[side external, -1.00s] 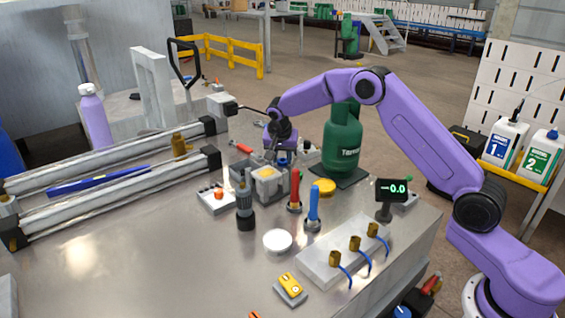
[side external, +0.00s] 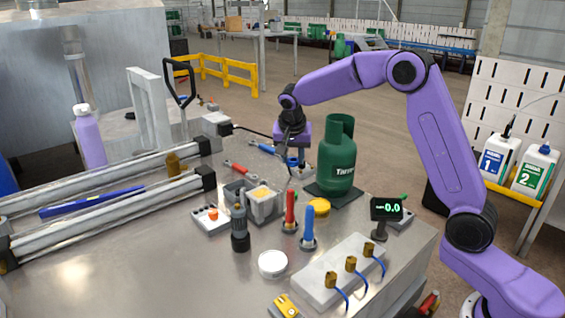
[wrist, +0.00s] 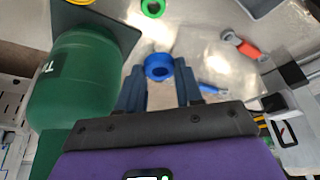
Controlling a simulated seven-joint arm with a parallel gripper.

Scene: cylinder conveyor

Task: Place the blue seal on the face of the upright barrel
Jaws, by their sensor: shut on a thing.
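The blue seal (wrist: 158,67) is a small blue ring, seen in the wrist view between my two fingertips. My gripper (wrist: 159,71) is shut on it, and the seal is off the bench. In the side view my gripper (side external: 299,160) hangs just left of the barrel, and the seal is hard to make out there. The barrel (side external: 337,165) is a dark green gas cylinder with white lettering, standing upright on a dark mat. It also fills the left of the wrist view (wrist: 80,95). The seal and the barrel are apart.
A grey bin (side external: 263,208) stands in front of the barrel, with red (side external: 290,212) and blue (side external: 309,228) upright tools beside it. A yellow disc (side external: 319,206) and a small display (side external: 386,208) are near the mat. The front left of the bench is largely clear.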

